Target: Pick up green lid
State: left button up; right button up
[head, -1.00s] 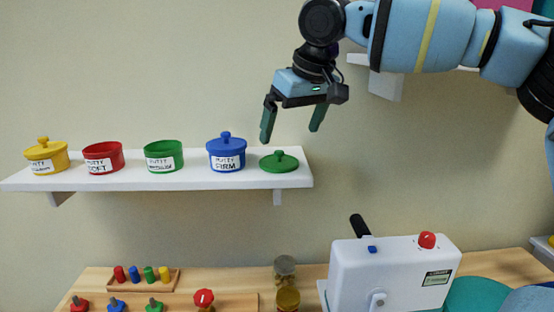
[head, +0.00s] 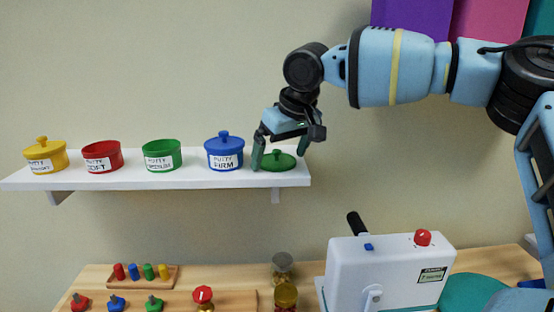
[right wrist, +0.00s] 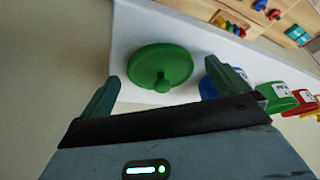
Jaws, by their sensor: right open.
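The green lid (head: 279,161) lies knob up near the right end of the white wall shelf (head: 120,181). My right gripper (head: 279,158) is open just over the lid, with one finger on its left and the other on its right in the head view. In the right wrist view the round lid (right wrist: 160,62) and its knob show ahead of the gap between the two open fingers (right wrist: 160,88). Nothing is held between them. I cannot tell whether a finger touches the lid. My left gripper is not in view.
A blue lidded pot (head: 225,152) stands close left of the lid. Further left are an open green pot (head: 162,155), an open red pot (head: 102,157) and a yellow lidded pot (head: 45,156). A white device (head: 390,270) stands on the wooden table below.

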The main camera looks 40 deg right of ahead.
aim_at(276, 150)
jog(key=shift+c, duration=0.4)
jog(key=c, duration=0.9)
jog(key=shift+o, duration=0.2)
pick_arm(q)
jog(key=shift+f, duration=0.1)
pick_arm(e)
jog(key=shift+w+r, duration=0.1)
jog(key=shift+r, duration=0.75)
jog(key=shift+a+r+b, duration=0.1)
jog(key=shift+r+b, duration=0.35)
jog(key=shift+r, duration=0.5)
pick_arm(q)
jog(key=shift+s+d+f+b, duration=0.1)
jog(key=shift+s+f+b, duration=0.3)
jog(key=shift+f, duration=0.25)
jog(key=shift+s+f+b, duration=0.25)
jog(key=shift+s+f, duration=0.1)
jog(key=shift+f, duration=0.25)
pick_arm(e)
jog(key=s+a+r, duration=0.1)
jog(key=s+a, duration=1)
jog(key=shift+a+r, duration=0.2)
jog(key=shift+a, duration=0.1)
